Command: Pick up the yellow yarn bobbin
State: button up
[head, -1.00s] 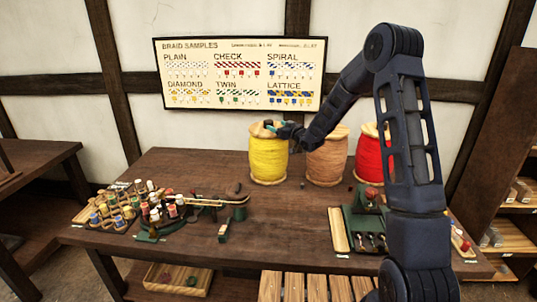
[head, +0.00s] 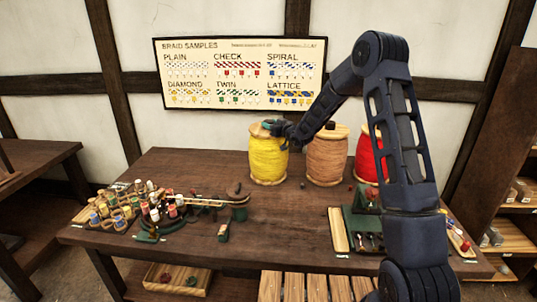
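A large yellow yarn bobbin (head: 268,160) with wooden ends stands upright on the dark table, left of the other two big bobbins. My gripper's wrist hides part of the bobbin's top right.
A tan bobbin (head: 327,158) and a red bobbin (head: 367,160) stand to the right; my arm covers part of the red one. Small bobbins (head: 113,207) fill a rack at left, beside a green stand (head: 222,231). A braid sample board (head: 240,75) hangs behind.

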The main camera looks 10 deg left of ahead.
grip_shut()
jog(key=shift+r, duration=0.1)
